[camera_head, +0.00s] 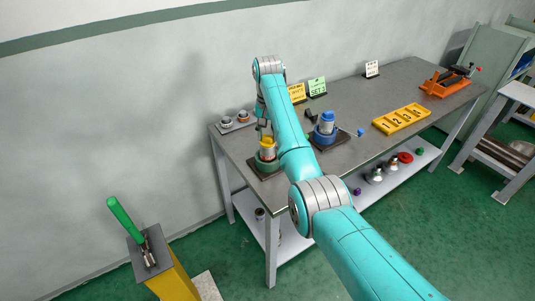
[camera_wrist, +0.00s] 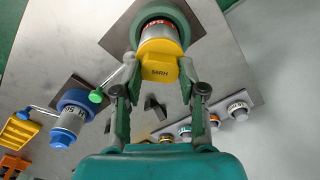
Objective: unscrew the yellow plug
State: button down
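The yellow plug (camera_wrist: 158,66), marked 55RH, sits on the end of a pipe piece with a red-lettered band, held in a green round vise (camera_wrist: 190,22). In the head view the plug (camera_head: 267,143) stands upright in the green vise (camera_head: 267,163) at the table's near left corner. My gripper (camera_wrist: 159,60) is over the plug, its two fingers spread on either side of the plug's head. Small gaps seem to show between fingertips and head; contact is not clear. In the head view my gripper (camera_head: 262,126) is partly hidden by my arm.
A blue vise (camera_head: 325,133) with a blue-capped piece stands to the right. Behind are a tray of fittings (camera_head: 238,121) and sign cards (camera_head: 317,87). A yellow numbered tray (camera_head: 401,119) and an orange vise (camera_head: 450,81) are farther right. A green-handled yellow post (camera_head: 150,256) stands front left.

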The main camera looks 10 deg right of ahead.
jog(key=n, duration=1.4)
jog(key=n, duration=0.7)
jog(key=shift+r, duration=0.1)
jog(key=n, duration=0.3)
jog(key=shift+n, duration=0.4)
jog(key=n, duration=0.4)
